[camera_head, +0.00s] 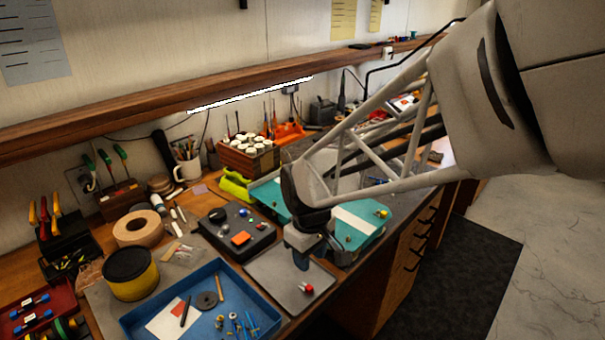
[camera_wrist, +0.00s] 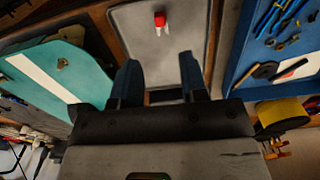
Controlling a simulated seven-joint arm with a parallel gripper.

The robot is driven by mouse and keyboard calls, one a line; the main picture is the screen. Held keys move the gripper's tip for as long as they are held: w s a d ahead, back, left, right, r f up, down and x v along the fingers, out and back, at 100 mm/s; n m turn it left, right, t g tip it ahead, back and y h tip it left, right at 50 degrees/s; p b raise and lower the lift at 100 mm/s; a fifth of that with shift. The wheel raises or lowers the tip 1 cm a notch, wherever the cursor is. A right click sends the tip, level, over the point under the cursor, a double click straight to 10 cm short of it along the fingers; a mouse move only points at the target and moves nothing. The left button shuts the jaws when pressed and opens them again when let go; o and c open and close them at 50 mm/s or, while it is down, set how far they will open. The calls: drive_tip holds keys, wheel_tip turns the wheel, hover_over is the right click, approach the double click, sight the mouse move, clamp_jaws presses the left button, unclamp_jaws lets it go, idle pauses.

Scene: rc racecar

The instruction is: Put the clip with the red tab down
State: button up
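The clip with the red tab (camera_head: 307,288) rests on a flat grey pad (camera_head: 270,275) near the bench's front edge. In the wrist view the clip (camera_wrist: 159,20) is near the top, its red tab up and pale prongs below. My gripper (camera_head: 303,262) is over the pad, behind the clip in the head view. In the wrist view my gripper (camera_wrist: 160,62) is open, its two dark fingers apart with only the pad between them. The clip lies beyond the fingertips, apart from them.
A blue tray (camera_head: 134,318) with tools stands left of the pad. A black box (camera_head: 237,236) with small parts is behind it. A teal racecar body (camera_head: 358,240) with a white stripe lies to the right. A yellow tin (camera_head: 131,275) stands further left.

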drive_tip(key=shift+r, duration=1.2)
drive_tip(key=s+d+r+m+t, duration=0.1)
drive_tip(key=s+d+r+m, duration=0.3)
drive_tip(key=s+d, duration=0.3)
drive_tip(key=s+d+r+m+t, duration=0.1)
drive_tip(key=s+d+r+m, duration=0.3)
drive_tip(key=s+d, duration=0.4)
drive_tip(key=shift+d+r+m+t, duration=0.15)
drive_tip(key=shift+d+m+t, duration=0.2)
drive_tip(key=shift+d, duration=0.2)
